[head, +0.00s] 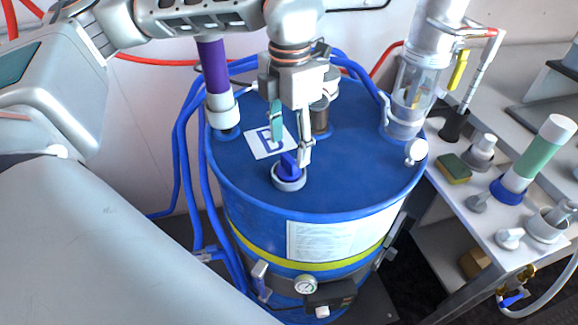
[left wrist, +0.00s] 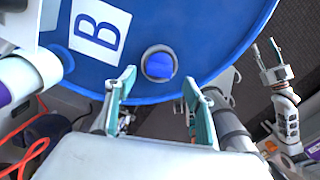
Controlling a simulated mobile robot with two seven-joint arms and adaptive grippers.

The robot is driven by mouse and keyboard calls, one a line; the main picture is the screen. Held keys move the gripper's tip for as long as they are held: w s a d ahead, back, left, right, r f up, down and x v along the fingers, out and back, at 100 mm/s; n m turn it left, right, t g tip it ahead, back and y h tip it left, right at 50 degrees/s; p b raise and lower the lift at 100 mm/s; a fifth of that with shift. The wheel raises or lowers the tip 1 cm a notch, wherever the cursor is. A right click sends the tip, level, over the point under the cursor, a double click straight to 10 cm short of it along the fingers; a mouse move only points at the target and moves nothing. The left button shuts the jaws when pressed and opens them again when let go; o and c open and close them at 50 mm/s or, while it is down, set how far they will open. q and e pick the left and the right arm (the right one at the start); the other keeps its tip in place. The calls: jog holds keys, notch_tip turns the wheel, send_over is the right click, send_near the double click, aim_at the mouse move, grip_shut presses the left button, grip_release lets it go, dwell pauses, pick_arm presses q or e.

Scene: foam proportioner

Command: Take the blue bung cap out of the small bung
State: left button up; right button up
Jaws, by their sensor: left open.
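The blue bung cap (head: 289,165) sits in the small bung (head: 289,183), a pale ring near the front of the blue drum's lid. In the left wrist view the cap (left wrist: 160,65) fills the middle of the ring. My left gripper (head: 291,153) points down over the cap, its fingers apart and nothing between them. In the left wrist view the cap lies just beyond the gap between the fingertips (left wrist: 159,78). I cannot tell whether a finger touches it. My right gripper (left wrist: 266,52) shows at the right of that view, away from the drum, fingers apart and empty.
A label marked B (head: 270,141) lies on the lid beside the bung. A purple pipe (head: 213,68), a dark fitting (head: 319,116) and a clear cylinder (head: 409,95) stand on the lid. Blue hoses run at the left. A side table (head: 455,205) with several fittings stands at the right.

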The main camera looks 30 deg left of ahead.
aim_at(288, 159)
pick_arm(q)
notch_tip(288, 159, down, 5)
jog(key=shift+a+f, duration=0.1)
jog(key=shift+f, duration=0.05)
jog(key=shift+s, duration=0.1)
jog(key=c, duration=1.2)
